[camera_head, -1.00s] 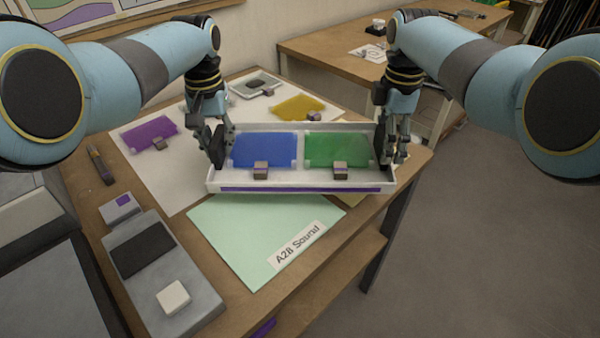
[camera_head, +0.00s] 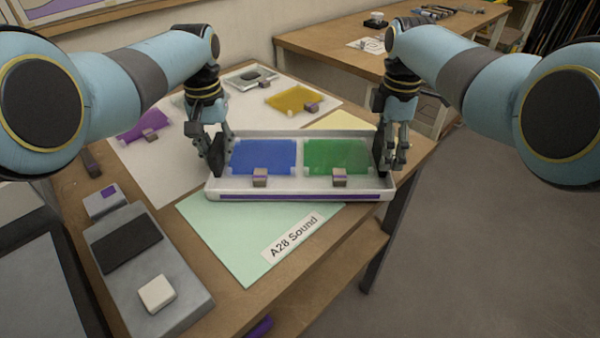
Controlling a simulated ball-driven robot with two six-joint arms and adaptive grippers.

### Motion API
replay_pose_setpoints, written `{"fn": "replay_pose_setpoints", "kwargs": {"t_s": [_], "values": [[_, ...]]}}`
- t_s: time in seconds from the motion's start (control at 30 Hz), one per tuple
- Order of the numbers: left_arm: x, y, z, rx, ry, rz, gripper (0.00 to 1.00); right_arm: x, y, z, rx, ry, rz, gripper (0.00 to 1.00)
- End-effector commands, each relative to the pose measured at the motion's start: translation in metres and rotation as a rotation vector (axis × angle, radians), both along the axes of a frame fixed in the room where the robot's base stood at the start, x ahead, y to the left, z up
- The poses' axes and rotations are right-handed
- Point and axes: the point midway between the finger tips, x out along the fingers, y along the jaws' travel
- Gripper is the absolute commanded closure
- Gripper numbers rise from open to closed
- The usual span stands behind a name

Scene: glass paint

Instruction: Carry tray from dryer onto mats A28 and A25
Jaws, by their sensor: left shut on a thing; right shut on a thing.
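A white tray (camera_head: 300,189) with a purple front strip is held level between my two grippers. In it lie a blue glass pane (camera_head: 263,155) on the left and a green glass pane (camera_head: 335,155) on the right, each with a small block at its front. My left gripper (camera_head: 215,155) is shut on the tray's left end. My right gripper (camera_head: 388,152) is shut on its right end. The green mat labelled "A28 Sound" (camera_head: 235,238) lies in front of and partly under the tray. A pale yellow mat (camera_head: 342,121) shows behind the tray; its label is hidden.
A white sheet (camera_head: 170,160) holds a purple pane (camera_head: 145,124) and a yellow pane (camera_head: 290,98). A grey device (camera_head: 140,265) with a light button stands at the left front. The table's right edge is near the tray's right end. Another table (camera_head: 330,55) stands behind.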

Motion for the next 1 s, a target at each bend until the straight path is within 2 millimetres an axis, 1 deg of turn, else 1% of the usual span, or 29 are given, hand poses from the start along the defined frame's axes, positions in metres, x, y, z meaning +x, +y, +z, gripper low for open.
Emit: {"fn": "replay_pose_setpoints", "kwargs": {"t_s": [0.03,0.13,0.2,0.43,0.53,0.67,0.9,1.0], "values": [[0.000,0.001,-0.005,0.002,0.000,0.001,0.79,0.000,-0.001,-0.005,-0.002,0.001,-0.001,0.14],[0.000,0.001,-0.002,0.002,0.000,0.001,0.66,0.000,-0.001,-0.001,-0.001,0.000,-0.001,0.01],[0.000,0.001,-0.001,0.001,0.000,0.001,0.57,0.000,-0.001,-0.001,-0.001,0.000,-0.001,0.00],[0.000,0.000,0.000,0.001,0.000,0.000,0.57,0.000,0.000,-0.001,0.000,0.000,0.000,0.00],[0.001,0.000,0.006,0.000,-0.003,0.000,0.57,0.000,0.000,-0.001,0.000,0.000,0.000,0.00],[0.001,0.000,0.024,0.000,-0.004,0.000,0.57,0.000,0.000,-0.001,0.000,0.000,0.000,0.00],[0.001,0.001,0.080,0.001,-0.005,0.001,0.57,0.000,0.000,-0.001,0.000,0.000,0.000,0.00],[0.001,0.001,0.098,0.001,-0.003,0.001,0.57,0.000,0.000,-0.001,0.000,0.000,0.000,0.00]]}}
